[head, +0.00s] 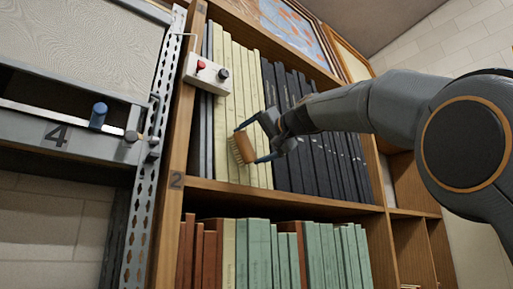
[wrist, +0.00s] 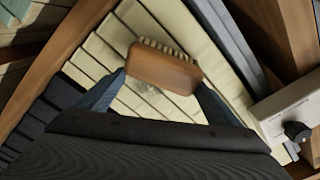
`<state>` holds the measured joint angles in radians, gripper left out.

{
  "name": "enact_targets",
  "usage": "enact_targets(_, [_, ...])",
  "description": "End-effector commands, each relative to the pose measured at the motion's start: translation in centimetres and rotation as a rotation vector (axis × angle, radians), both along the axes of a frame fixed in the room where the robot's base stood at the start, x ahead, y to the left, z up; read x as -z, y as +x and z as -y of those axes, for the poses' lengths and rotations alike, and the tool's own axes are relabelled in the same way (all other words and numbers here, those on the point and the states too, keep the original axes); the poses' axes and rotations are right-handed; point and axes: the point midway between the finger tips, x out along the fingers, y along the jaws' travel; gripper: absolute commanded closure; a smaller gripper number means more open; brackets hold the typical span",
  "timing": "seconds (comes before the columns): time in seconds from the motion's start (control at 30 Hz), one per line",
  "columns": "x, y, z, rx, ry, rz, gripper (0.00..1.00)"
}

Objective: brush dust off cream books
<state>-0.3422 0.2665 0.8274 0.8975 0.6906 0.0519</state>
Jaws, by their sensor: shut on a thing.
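My gripper (head: 261,141) is shut on a brush with a wooden back and pale bristles (head: 243,146). In the wrist view the brush (wrist: 165,68) sits between my two blue-grey fingers, with its bristles toward the cream books (wrist: 115,45). The cream books (head: 229,108) stand upright in a row on the upper shelf, and the brush is in front of their spines. I cannot tell whether the bristles touch them. A greyish patch (wrist: 150,93) shows on the cream surfaces just below the brush in the wrist view.
Dark books (head: 325,160) stand right of the cream ones, and slim grey ones (head: 205,130) stand left. A control box (head: 206,74) with red and black knobs is fixed at the upper left. The wooden shelf board (head: 285,196) runs below, over green and brown books (head: 260,250).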

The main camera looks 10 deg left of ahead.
Motion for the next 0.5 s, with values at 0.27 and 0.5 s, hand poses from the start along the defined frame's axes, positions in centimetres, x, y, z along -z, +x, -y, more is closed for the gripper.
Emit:
enact_targets(0.27, [0.1,-1.1,-1.0,-0.001,0.0,-0.002,0.49])
enact_targets(0.5, [0.1,-2.2,-1.9,-0.002,0.0,0.0,0.49])
